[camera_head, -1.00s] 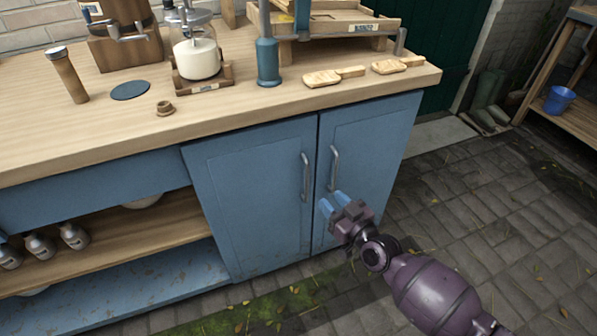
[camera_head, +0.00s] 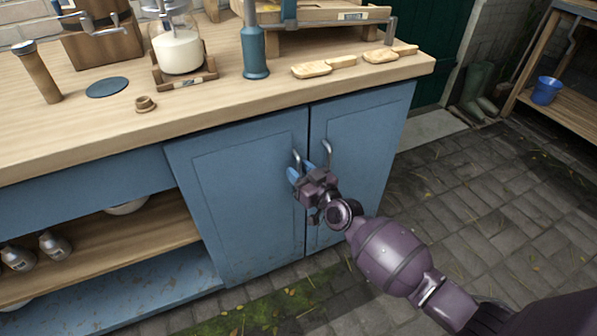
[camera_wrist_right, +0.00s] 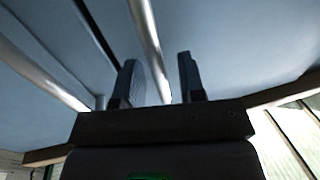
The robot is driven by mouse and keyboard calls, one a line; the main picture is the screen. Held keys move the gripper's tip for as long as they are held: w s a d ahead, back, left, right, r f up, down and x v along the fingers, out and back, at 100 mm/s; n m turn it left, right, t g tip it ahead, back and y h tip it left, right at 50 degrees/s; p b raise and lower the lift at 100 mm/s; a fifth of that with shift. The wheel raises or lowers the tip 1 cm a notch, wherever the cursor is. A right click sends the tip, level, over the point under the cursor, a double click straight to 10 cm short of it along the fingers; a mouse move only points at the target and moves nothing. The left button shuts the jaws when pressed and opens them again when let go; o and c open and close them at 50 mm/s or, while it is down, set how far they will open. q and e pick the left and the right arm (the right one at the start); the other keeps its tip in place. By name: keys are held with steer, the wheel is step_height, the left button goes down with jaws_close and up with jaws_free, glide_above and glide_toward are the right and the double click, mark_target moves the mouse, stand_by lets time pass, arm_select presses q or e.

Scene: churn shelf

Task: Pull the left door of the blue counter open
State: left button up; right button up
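The blue counter's left door (camera_head: 245,200) is closed, with its front flush beside the right door (camera_head: 362,150). The left door's metal handle (camera_head: 297,158) is partly hidden by my right gripper (camera_head: 302,172). The right gripper is open, with its blue fingertips at this handle. In the right wrist view, the handle (camera_wrist_right: 150,45) runs between the two spread fingers (camera_wrist_right: 160,82), with space visible on its right side. The right door's handle (camera_head: 327,155) is a little to the right. My left gripper is not in view.
The wooden worktop (camera_head: 200,115) overhangs the doors and carries a jar, a blue cylinder and wooden paddles. An open shelf (camera_head: 110,245) with bottles lies left of the doors. Paved floor (camera_head: 460,210) in front and to the right is mostly clear.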

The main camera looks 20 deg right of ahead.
steer(key=shift+w, duration=0.15)
jaws_close()
steer(key=shift+r, duration=0.1)
stand_by(0.3)
